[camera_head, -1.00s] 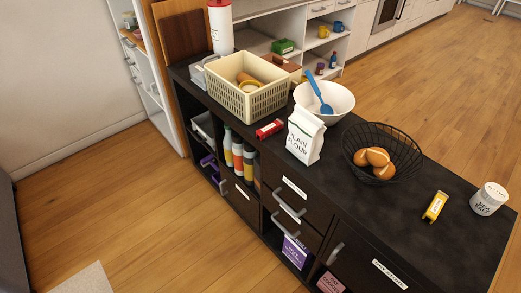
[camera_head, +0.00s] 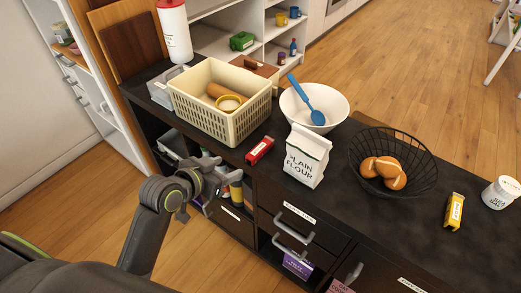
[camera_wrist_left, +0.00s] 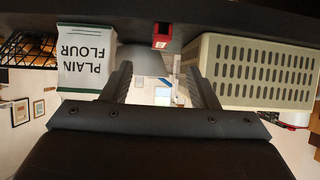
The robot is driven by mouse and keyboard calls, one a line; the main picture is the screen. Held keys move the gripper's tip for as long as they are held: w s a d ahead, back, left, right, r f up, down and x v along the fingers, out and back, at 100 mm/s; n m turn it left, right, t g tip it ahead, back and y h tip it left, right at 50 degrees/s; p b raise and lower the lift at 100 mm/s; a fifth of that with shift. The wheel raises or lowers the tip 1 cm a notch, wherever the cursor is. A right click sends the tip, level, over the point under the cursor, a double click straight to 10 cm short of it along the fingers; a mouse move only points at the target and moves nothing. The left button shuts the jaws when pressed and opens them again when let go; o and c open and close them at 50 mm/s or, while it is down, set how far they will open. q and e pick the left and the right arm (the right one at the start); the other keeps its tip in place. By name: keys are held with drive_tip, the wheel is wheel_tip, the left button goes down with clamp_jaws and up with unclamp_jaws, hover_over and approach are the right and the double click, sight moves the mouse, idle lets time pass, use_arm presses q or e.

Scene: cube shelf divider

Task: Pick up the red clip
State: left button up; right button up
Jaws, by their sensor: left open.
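The red clip (camera_head: 259,150) is a small red block-like item with a pale label. It lies on the dark counter (camera_head: 330,225) near its front edge, between the cream basket and the flour bag. My left gripper (camera_head: 226,166) is in front of the counter, to the left of the red clip and apart from it. In the left wrist view, which looks upside down, the red clip (camera_wrist_left: 162,36) shows beyond and between the two spread fingers of my left gripper (camera_wrist_left: 158,75). That gripper is open and empty. My right gripper is not in view.
The cream basket (camera_head: 238,118) holds a rolling pin and a yellow-rimmed item. The flour bag (camera_head: 307,157) stands to the right of the clip. A white bowl (camera_head: 335,99) with a blue spoon, a black wire basket (camera_head: 424,160) of brown items and a yellow pack (camera_head: 454,211) are further right.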

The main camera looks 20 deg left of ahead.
use_arm(q)
approach(260, 148)
drive_tip(key=x, duration=0.3)
drive_tip(key=f+x, duration=0.1)
drive_tip(key=shift+s, duration=0.1)
drive_tip(key=shift+w+d+f, duration=0.25)
drive_tip(key=shift+w, duration=0.35)
drive_tip(key=x, duration=0.4)
drive_tip(key=shift+w+r, duration=0.15)
drive_tip(key=shift+w, duration=0.4)
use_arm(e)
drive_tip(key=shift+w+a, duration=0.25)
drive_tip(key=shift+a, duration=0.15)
use_arm(q)
drive_tip(key=shift+c, duration=0.4)
drive_tip(key=c, duration=1)
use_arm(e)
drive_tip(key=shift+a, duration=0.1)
